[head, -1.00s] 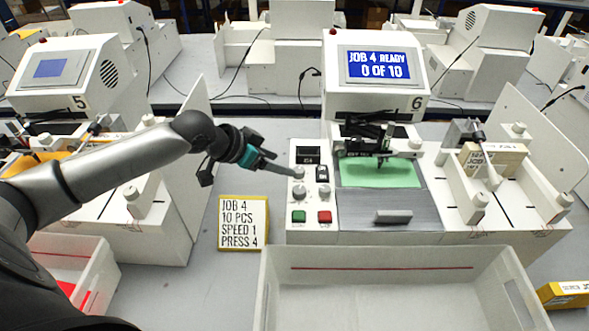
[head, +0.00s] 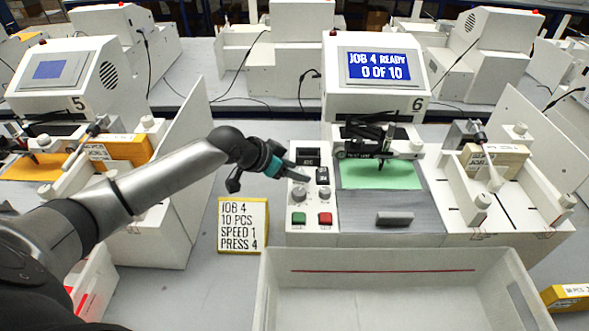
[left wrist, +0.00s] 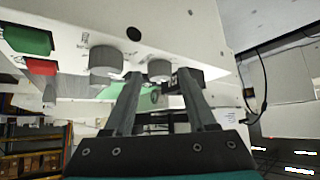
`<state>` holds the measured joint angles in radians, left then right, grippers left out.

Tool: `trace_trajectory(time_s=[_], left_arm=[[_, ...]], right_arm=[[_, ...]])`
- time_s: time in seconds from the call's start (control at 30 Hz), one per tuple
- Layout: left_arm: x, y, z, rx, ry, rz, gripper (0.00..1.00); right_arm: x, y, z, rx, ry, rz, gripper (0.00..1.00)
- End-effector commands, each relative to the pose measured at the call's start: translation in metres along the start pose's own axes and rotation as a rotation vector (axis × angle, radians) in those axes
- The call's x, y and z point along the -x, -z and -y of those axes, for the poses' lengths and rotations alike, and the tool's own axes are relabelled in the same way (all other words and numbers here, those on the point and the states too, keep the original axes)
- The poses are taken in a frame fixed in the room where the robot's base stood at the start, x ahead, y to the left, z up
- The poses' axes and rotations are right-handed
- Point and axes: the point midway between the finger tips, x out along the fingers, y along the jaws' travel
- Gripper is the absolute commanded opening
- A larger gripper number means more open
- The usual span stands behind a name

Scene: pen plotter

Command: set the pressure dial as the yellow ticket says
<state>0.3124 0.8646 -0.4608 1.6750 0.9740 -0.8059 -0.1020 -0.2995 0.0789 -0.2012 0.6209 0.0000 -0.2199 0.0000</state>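The yellow ticket (head: 243,224) stands on the table left of the machine marked 6 and reads JOB 4, 10 PCS, SPEED 1, PRESS 4. The machine's control panel (head: 311,235) has two grey knobs in the head view, one on the left (head: 298,195) and one on the right (head: 323,193). Their labels are too small to read. My left gripper (head: 303,176) is over the panel's upper left, hiding part of it. In the left wrist view its fingers (left wrist: 159,80) are apart, with a grey knob (left wrist: 160,69) between the tips; contact is unclear. Another knob (left wrist: 106,62) is beside them. My right gripper is out of view.
A green button (head: 299,218) and a red button (head: 325,218) sit low on the panel. The screen (head: 379,66) reads JOB 4 READY, 0 OF 10. A white bin (head: 385,257) stands in front. Machine 5 (head: 175,225) is to the left.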

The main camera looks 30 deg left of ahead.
Motion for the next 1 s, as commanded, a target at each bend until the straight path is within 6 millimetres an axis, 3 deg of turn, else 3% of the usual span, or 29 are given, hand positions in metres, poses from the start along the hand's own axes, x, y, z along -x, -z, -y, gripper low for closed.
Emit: trace_trajectory(time_s=[0.03, 0.5, 1.0], left_arm=[[0.0001, -0.0001, 0.0000, 0.000, 0.000, 0.000, 0.50], [0.0003, -0.0003, 0.0000, 0.001, 0.000, 0.000, 0.00], [-0.0005, -0.0007, 0.0017, -0.035, -0.037, 0.000, 0.00]], right_arm=[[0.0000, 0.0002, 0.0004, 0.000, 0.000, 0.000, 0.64], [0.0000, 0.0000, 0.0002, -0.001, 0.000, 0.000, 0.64], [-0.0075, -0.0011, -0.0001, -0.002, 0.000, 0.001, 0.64]])
